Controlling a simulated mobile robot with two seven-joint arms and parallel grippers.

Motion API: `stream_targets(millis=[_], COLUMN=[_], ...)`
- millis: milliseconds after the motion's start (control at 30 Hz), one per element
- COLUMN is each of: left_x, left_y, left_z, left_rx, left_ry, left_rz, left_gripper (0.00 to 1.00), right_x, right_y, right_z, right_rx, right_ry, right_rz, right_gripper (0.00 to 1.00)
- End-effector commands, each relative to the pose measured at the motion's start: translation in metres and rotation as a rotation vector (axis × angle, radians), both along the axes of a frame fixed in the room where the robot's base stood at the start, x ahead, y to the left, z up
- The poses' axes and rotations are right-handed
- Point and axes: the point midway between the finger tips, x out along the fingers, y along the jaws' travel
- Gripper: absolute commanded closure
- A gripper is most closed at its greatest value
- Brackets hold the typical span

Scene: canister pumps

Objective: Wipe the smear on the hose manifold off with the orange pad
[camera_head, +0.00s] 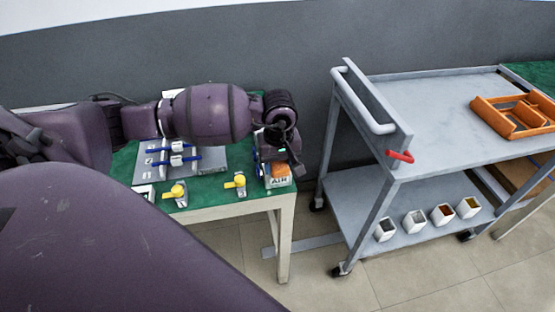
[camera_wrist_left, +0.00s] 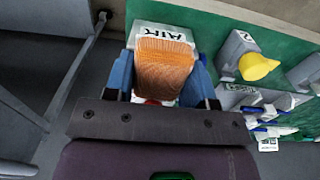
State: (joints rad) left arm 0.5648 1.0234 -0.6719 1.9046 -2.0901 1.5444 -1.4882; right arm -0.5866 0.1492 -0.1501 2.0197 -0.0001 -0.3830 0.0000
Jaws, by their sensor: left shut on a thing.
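The orange pad (camera_wrist_left: 163,65) is between the blue fingers of my left gripper (camera_wrist_left: 159,82), which is shut on it. In the head view the pad (camera_head: 281,169) shows just under the gripper (camera_head: 273,160), at the right end of the green table. A white block marked AIR (camera_head: 278,183) is right at the pad; it also shows behind the pad in the wrist view (camera_wrist_left: 150,30). I cannot tell whether pad and block touch. I cannot tell for sure which part is the hose manifold, and no smear is visible. My right gripper is not in view.
Yellow-handled valves (camera_head: 239,182) and a grey plate with blue-handled parts (camera_head: 212,167) sit left of the block on the green table (camera_head: 207,187). A grey cart (camera_head: 440,95) stands to the right, with an orange tray (camera_head: 490,117) on top and small cups below.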

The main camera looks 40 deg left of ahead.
Motion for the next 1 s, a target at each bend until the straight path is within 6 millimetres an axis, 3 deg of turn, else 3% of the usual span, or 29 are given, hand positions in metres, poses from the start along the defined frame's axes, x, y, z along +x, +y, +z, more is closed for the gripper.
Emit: stream_targets(millis=[367,1000], left_x=[-0.002,0.014], left_y=[0.000,0.019], left_z=[-0.005,-0.003], left_rx=[-0.001,0.003], left_ry=[0.010,0.008], left_rz=[0.000,0.002], left_gripper=[0.69,0.69], right_x=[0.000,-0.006], right_y=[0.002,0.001], right_z=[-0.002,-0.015], right_rx=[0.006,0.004], right_ry=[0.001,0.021], right_rz=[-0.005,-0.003], right_gripper=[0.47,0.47])
